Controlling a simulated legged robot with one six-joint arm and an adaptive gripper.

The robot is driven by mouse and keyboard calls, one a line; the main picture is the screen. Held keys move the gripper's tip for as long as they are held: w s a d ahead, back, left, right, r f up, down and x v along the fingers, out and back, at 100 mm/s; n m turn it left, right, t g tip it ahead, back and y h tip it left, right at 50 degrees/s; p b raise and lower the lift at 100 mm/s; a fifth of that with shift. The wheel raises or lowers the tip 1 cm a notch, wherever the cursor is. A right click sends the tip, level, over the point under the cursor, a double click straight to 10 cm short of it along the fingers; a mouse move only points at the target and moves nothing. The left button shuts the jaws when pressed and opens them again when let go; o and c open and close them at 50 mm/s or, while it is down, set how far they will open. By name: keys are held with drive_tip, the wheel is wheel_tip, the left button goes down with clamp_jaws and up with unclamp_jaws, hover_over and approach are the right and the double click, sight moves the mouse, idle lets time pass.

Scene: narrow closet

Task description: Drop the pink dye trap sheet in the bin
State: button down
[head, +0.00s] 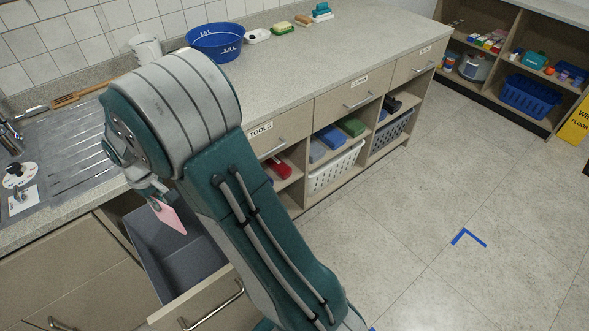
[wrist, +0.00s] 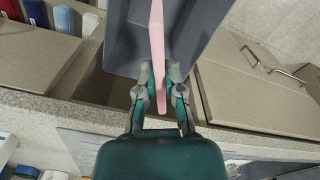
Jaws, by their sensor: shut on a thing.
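The pink dye trap sheet (head: 169,216) hangs from my gripper (head: 155,190) in the head view, above the open pull-out grey bin (head: 180,255). In the wrist view the sheet (wrist: 157,50) stands edge-on between the fingers of my gripper (wrist: 161,88), which are shut on it. The grey bin (wrist: 205,25) lies behind the sheet there. My arm hides part of the bin in the head view. I cannot tell the exact height of the sheet over the bin rim.
A steel sink drainer (head: 70,155) and counter edge lie left of my arm. A blue basin (head: 216,40) stands on the counter. The open drawer front (head: 205,300) sticks out over the floor.

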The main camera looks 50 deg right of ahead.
drive_tip(key=shift+d, duration=0.1)
drive_tip(key=c, duration=0.7)
unclamp_jaws()
wheel_tip(320, 180, up, 12)
drive_tip(key=shift+f, duration=0.1)
